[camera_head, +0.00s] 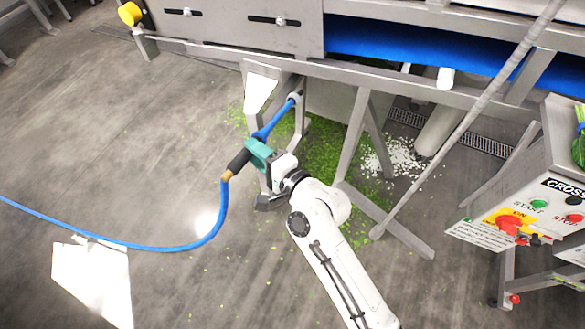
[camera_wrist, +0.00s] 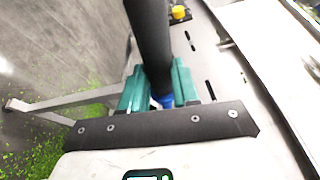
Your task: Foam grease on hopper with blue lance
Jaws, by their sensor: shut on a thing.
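My gripper (camera_head: 262,152), with teal fingers, is shut on the blue lance (camera_head: 281,118). The lance points up and right toward the steel frame under the machine. Its black grip (camera_head: 238,160) sticks out on the lower left side of the fingers, and a blue hose (camera_head: 150,246) trails from it to the left edge. In the wrist view my gripper (camera_wrist: 160,92) closes around the lance, whose black part (camera_wrist: 150,40) rises away from the fingers. I cannot make out the hopper for sure, and no grease or foam shows clearly.
A steel machine (camera_head: 240,30) with a blue belt (camera_head: 400,45) spans the top. Frame legs (camera_head: 355,135) and a slanted grey pole (camera_head: 465,122) stand right of my gripper. A control box (camera_head: 530,205) is at the right. Green scraps (camera_head: 325,150) litter the floor; the left floor is mostly clear.

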